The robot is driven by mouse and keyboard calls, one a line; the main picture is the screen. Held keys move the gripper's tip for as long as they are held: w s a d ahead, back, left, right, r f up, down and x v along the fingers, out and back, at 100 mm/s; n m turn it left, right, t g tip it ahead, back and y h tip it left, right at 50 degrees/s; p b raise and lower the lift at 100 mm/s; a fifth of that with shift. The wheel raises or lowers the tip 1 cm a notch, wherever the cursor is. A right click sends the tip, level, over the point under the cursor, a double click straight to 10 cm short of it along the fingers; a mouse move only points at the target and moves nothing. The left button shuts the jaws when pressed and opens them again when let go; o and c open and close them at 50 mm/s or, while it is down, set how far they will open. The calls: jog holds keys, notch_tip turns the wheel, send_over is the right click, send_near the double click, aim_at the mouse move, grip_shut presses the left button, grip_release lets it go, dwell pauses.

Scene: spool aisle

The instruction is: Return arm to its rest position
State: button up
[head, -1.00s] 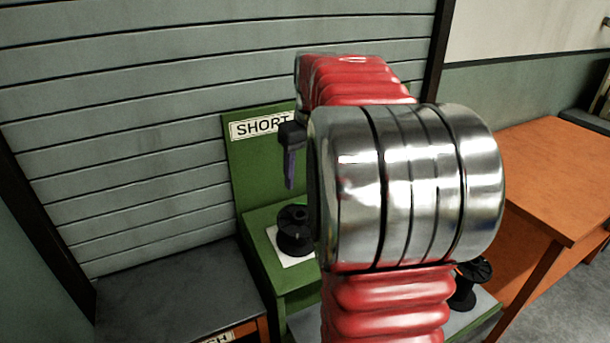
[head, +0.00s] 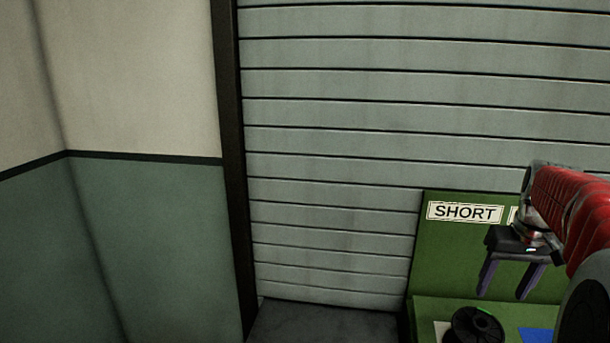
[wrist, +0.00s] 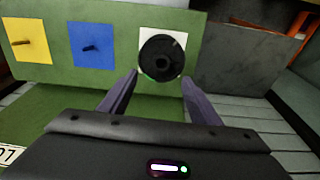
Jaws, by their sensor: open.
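My gripper (head: 508,282) is at the right of the head view, its two purple fingers pointing down and spread apart with nothing between them. It is in front of the green stand (head: 540,262) that bears the SHORT label (head: 465,213). In the wrist view my gripper (wrist: 160,82) is open. A black spool (wrist: 163,58) sits on a white square of the stand, beyond the fingertips. The spool also shows at the bottom of the head view (head: 477,326). The rest of my arm runs off the right edge of the head view.
The wrist view shows a blue square (wrist: 92,50) and a yellow square (wrist: 26,40), each with a bare peg. A slatted shutter (head: 330,150) stands behind the stand. A dark surface (head: 325,322) left of the stand is clear where it shows.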

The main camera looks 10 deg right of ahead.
jog(key=s+a+f+n+t, duration=0.1)
jog(key=s+a, duration=0.4)
jog(key=a, duration=0.5)
jog(key=s+a+f+n+t, duration=0.1)
jog(key=s+a, duration=0.4)
jog(key=a, duration=0.5)
jog(key=s+a+f+n+t, duration=0.1)
jog(key=s+a, duration=0.4)
jog(key=a, duration=0.6)
jog(key=shift+f+n+t+y, duration=0.2)
jog(key=shift+n+t+y, duration=0.1)
jog(key=shift+y, duration=0.1)
